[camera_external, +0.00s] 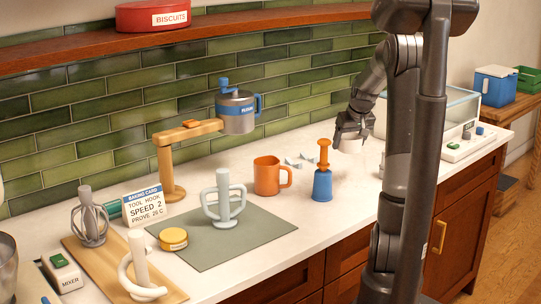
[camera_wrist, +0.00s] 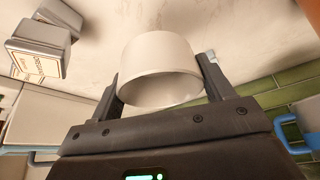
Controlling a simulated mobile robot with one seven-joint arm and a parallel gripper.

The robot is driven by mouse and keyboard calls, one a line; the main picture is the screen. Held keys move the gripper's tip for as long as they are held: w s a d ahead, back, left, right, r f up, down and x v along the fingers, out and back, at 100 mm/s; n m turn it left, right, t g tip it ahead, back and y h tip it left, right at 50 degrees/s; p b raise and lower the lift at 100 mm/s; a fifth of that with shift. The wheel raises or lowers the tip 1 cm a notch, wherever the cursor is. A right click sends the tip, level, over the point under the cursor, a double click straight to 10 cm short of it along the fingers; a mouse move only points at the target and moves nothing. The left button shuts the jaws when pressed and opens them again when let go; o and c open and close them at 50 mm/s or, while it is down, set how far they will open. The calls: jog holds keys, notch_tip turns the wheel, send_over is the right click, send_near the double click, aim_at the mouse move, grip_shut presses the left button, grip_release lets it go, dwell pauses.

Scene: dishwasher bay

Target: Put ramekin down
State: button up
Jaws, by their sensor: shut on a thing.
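The ramekin (camera_wrist: 158,62) is a plain white round cup between the two fingers of my gripper (camera_wrist: 162,75) in the wrist view. One finger presses on each side of it, and its open rim faces the camera. In the external view my gripper (camera_external: 352,128) points down over the right part of the white counter (camera_external: 305,222), with the pale ramekin (camera_external: 351,146) under it. The ramekin blends with the counter there, so I cannot tell whether its base touches it.
An orange plunger-topped blue cup (camera_external: 322,184), an orange mug (camera_external: 268,176) and small grey-blue pieces (camera_external: 300,161) stand left of my gripper. A clear-sided case (camera_external: 455,104) and a white scale-like device (camera_external: 467,143) are to the right. Bare counter lies in front.

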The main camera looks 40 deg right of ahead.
notch_tip(320, 180, up, 5)
jog(key=shift+r, duration=0.1)
jog(key=w+a+m+h, duration=0.1)
jog(key=w+a+m, duration=0.3)
jog(key=w+a, duration=0.6)
send_over(303, 176)
jog(key=shift+g, duration=0.4)
jog(key=f, duration=0.7)
jog(key=s+a+f, duration=0.1)
jog(key=f, duration=0.3)
jog(key=shift+f, duration=2.4)
jog(key=shift+f, duration=0.1)
jog(key=o, duration=1.1)
jog(key=shift+c, duration=0.2)
jog(key=v, duration=1.2)
